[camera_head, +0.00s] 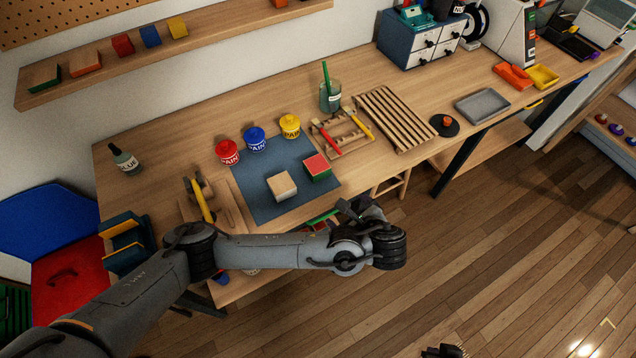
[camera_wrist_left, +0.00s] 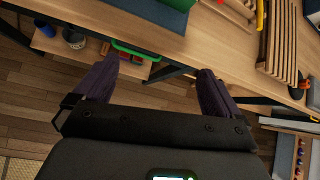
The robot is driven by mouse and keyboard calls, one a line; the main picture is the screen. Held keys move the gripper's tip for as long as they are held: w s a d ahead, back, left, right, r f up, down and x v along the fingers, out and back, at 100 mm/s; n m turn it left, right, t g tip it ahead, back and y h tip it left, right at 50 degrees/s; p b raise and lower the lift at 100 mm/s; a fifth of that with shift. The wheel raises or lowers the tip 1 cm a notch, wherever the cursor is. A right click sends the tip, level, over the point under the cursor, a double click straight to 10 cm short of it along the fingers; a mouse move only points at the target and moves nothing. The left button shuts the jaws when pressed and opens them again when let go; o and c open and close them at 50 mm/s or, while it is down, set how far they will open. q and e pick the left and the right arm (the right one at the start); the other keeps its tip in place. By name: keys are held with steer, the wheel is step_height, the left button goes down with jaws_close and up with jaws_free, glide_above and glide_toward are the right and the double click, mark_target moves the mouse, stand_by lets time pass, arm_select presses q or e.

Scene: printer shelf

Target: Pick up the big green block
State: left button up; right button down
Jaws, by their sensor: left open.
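A block with a red top and green sides (camera_head: 317,168) sits on the blue-grey mat (camera_head: 250,173) on the workbench. A plain wooden block (camera_head: 282,186) stands on the mat just left of it.
Red, blue and yellow paint pots (camera_head: 254,139) line the mat's back edge. A brush rack (camera_head: 343,133) and slatted rack (camera_head: 394,118) stand to the right. A green-rimmed tray (camera_wrist_left: 135,49) is below the bench edge. My left arm passes over the bench's front left.

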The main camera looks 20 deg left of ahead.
mark_target(317, 164)
arm_select(q)
steer(key=w+a+y+b, duration=0.1)
steer(key=w+a, duration=0.1)
steer(key=w+a+m+t+y+b, duration=0.1)
steer(key=w+a, duration=0.1)
steer(key=w+a+m+y+b, duration=0.1)
steer(key=w+y+b, duration=0.1)
steer(key=w, duration=0.1)
steer(key=shift+a+f, duration=0.4)
steer(key=shift+t, duration=0.3)
steer(key=x, duration=0.3)
steer(key=b+x, duration=0.1)
steer(key=x, duration=0.1)
steer(key=shift+w+a+r, duration=0.1)
steer(key=shift+a+r, duration=0.15)
steer(key=shift+r, duration=0.05)
steer(key=shift+b+x, duration=0.6)
steer(key=shift+x, duration=1.65)
steer(key=shift+w+a+f, duration=0.3)
steer(key=shift+w+a, duration=0.1)
steer(key=shift+w, duration=0.05)
arm_select(e)
step_height(317, 164, down, 8)
steer(key=shift+d+f, duration=0.1)
arm_select(q)
steer(key=c, duration=1.1)
arm_select(e)
steer(key=shift+d, duration=0.1)
arm_select(q)
steer(key=shift+r, duration=0.15)
